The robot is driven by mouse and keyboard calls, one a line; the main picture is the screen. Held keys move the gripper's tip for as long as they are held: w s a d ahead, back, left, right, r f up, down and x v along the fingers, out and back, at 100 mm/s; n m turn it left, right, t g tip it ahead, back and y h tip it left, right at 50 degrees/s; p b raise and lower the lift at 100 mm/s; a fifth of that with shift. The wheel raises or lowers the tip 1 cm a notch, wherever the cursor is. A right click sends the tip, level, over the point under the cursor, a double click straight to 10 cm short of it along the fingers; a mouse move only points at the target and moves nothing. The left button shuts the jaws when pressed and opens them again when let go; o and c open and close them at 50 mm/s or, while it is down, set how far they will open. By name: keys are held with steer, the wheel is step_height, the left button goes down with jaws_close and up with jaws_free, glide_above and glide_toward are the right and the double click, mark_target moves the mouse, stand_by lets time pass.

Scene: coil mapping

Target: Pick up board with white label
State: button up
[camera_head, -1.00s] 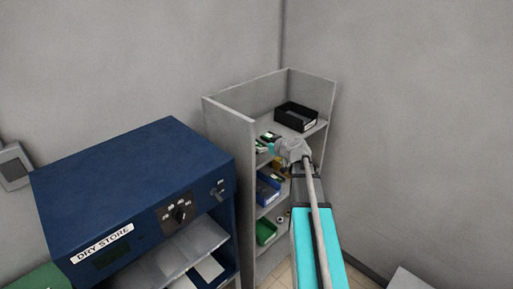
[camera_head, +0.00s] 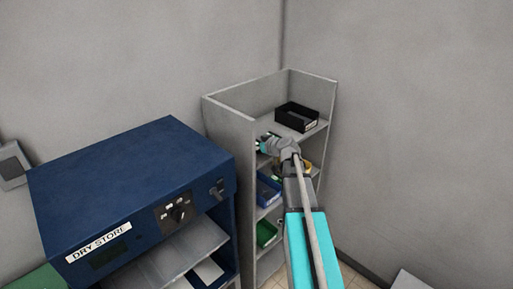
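My gripper (camera_head: 264,144) is at the left end of the upper shelf of the grey shelf unit, right by small dark green board-like items (camera_head: 271,135). The items are partly hidden by my gripper and wrist. They are too small to make out a white label on any one of them. I cannot tell whether my gripper touches one or whether its fingers are open or shut.
The grey shelf unit (camera_head: 232,113) has raised side walls. A black bin (camera_head: 297,116) stands at the back of its upper shelf. Blue (camera_head: 267,190) and green (camera_head: 266,233) bins sit lower. A blue dry store cabinet (camera_head: 130,190) stands to the left.

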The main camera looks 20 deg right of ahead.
stand_by(0.3)
steer(key=c, duration=0.9)
steer(key=shift+r, duration=0.15)
step_height(320, 180, up, 10)
steer(key=p, duration=1)
